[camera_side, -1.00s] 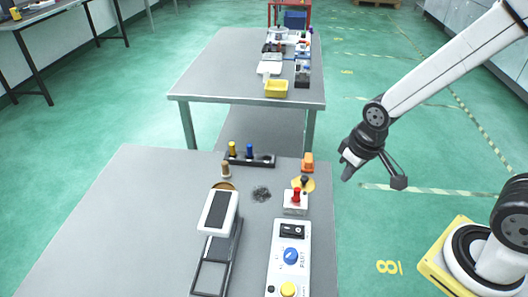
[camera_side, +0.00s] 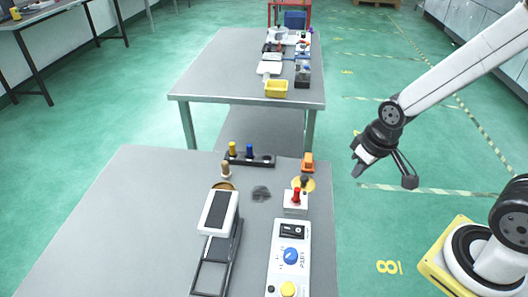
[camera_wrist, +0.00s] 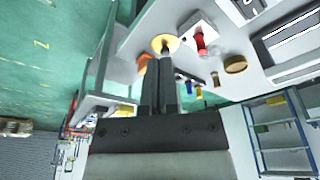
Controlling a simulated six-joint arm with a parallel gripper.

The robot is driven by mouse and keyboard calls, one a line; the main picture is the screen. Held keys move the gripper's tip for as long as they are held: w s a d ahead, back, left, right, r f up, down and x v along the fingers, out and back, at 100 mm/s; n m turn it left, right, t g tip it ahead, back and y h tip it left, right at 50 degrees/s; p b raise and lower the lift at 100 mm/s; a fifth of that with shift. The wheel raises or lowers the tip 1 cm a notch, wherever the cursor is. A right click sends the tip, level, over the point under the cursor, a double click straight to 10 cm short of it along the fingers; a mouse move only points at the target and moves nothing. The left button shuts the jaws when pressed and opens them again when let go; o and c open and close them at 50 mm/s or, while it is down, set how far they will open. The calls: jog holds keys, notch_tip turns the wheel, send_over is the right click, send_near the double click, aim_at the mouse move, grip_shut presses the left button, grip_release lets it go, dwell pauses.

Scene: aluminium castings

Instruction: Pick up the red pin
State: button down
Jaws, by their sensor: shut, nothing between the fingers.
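The red pin (camera_side: 296,194) stands upright in a small white block (camera_side: 294,209) near the right edge of the near table. In the wrist view the red pin (camera_wrist: 200,43) and the white block (camera_wrist: 186,30) show above and right of the fingers. My gripper (camera_side: 357,163) is off the table's right side, over the green floor, to the right of and apart from the pin. In the wrist view the fingers (camera_wrist: 158,62) are together with nothing between them.
Behind the pin are a yellow disc with a dark knob (camera_side: 303,184) and an orange block (camera_side: 308,162). A black rack (camera_side: 266,160) holds a yellow and a blue pin. A control box (camera_side: 289,269) and a black-and-white device (camera_side: 219,212) stand in front. The table's left side is clear.

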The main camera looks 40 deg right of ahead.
jog(key=shift+c, duration=2.2)
grip_release()
jog(key=m+g+y, duration=0.3)
jog(key=m+y, duration=1)
jog(key=m, duration=0.4)
send_near(297, 193)
jog(key=shift+s+a+f, duration=0.25)
jog(key=shift+a+f, duration=0.6)
jog(key=shift+f, duration=0.15)
jog(key=shift+w+d+f+m+y, duration=0.2)
jog(key=shift+w+m+y, duration=0.1)
jog(key=shift+w+m, duration=0.2)
jog(key=shift+a, duration=0.1)
jog(key=shift+x, duration=3.8)
